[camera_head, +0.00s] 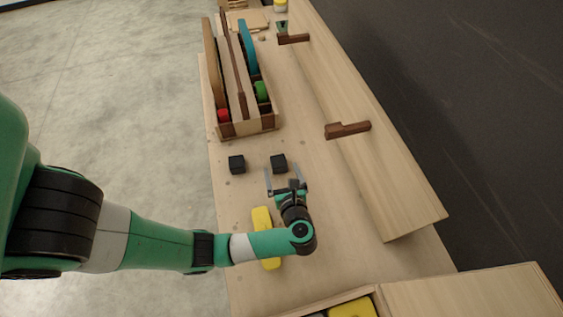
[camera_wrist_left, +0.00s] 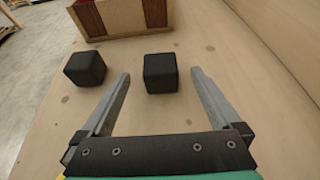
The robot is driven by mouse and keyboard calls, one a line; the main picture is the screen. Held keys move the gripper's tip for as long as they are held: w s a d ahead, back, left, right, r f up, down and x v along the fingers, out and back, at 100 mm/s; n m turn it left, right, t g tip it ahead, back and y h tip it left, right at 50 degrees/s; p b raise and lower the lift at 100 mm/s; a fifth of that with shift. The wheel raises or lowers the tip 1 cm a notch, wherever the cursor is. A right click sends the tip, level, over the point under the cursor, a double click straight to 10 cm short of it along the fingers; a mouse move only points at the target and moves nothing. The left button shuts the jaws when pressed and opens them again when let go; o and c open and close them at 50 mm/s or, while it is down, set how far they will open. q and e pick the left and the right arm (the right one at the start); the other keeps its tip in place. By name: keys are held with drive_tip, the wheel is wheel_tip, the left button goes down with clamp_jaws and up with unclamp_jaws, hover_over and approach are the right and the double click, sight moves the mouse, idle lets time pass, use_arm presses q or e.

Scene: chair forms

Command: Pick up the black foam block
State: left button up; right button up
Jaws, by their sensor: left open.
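Two black foam blocks lie apart on the wooden bench. The right block (camera_head: 278,162) is just beyond the fingertips of my left gripper (camera_head: 283,172). In the left wrist view this block (camera_wrist_left: 160,73) sits ahead, between the lines of the two open fingers (camera_wrist_left: 160,75). The left block (camera_head: 237,164) lies to its left; in the left wrist view it (camera_wrist_left: 85,68) is outside the left finger. My left gripper is open and empty. My right gripper is not in view.
A wooden rack (camera_head: 252,127) with boards and coloured pieces stands beyond the blocks. A yellow object (camera_head: 262,218) lies partly under my left arm. A long raised panel (camera_head: 385,165) with brown brackets (camera_head: 347,130) borders the right. The bench between blocks and rack is clear.

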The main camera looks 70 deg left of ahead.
sight(277, 156)
use_arm(q)
drive_tip(key=b+x, duration=0.1)
drive_tip(key=x, duration=0.7)
drive_tip(key=shift+a, duration=0.2)
drive_tip(key=c, duration=1.4)
wheel_tip(277, 156, up, 10)
drive_tip(key=p, duration=0.3)
